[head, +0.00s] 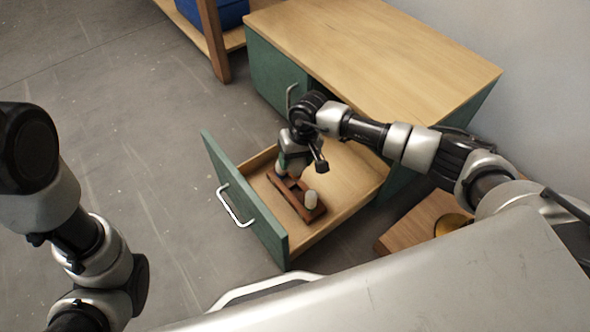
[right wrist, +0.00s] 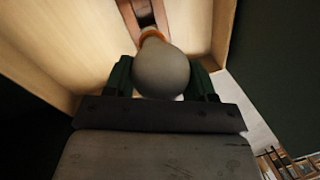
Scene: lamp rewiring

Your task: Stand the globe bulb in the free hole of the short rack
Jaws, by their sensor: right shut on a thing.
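The short rack (head: 297,197) is a dark brown wooden block lying in the open drawer. My right gripper (head: 284,172) is at the rack's far end, pointing down. In the right wrist view the globe bulb (right wrist: 162,72), a round grey-white ball, sits between the green fingers, which are shut on it. Its orange-brown base (right wrist: 152,37) points toward the rack (right wrist: 146,12). I cannot tell whether the base is above the hole or inside it. In the head view my arm mostly hides this bulb. My left gripper is out of view.
The drawer (head: 345,200) has a green front (head: 243,203) with a metal handle (head: 235,206). It juts from a wood-topped green cabinet (head: 375,55). A low wooden surface with a brass-coloured round thing (head: 452,223) is at right. The drawer floor around the rack is clear.

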